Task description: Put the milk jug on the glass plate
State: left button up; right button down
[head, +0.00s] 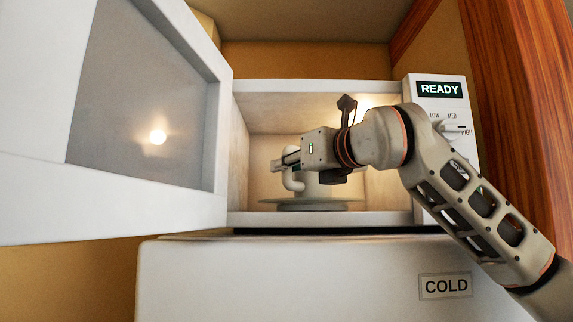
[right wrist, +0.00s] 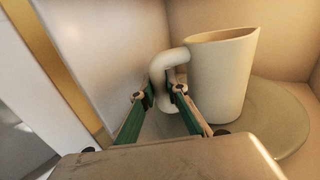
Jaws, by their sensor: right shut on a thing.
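The milk jug (head: 313,189) is a cream, plain jug inside the open white microwave, upright and partly hidden behind my right gripper in the head view. The right wrist view shows its body (right wrist: 222,78) and curved handle (right wrist: 166,66). My right gripper (head: 284,164) is shut on the handle, with its green fingers (right wrist: 161,95) on either side of it. The round glass plate (head: 340,206) lies on the microwave floor under the jug and also shows in the right wrist view (right wrist: 283,132). The jug's base looks to be at the plate, but I cannot tell whether it touches. My left gripper is out of view.
The microwave door (head: 212,208) stands wide open at the left. The control panel (head: 438,110) reads READY, right of the opening. A white unit marked COLD (head: 300,275) is below. The cavity walls are close around my right gripper.

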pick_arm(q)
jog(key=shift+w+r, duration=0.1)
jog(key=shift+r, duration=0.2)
pick_arm(e)
jog(key=shift+s+r, duration=0.1)
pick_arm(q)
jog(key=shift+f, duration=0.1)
pick_arm(e)
jog(key=shift+f+b, duration=0.2)
jog(key=shift+b, duration=0.1)
jog(key=c, duration=2)
grip_release()
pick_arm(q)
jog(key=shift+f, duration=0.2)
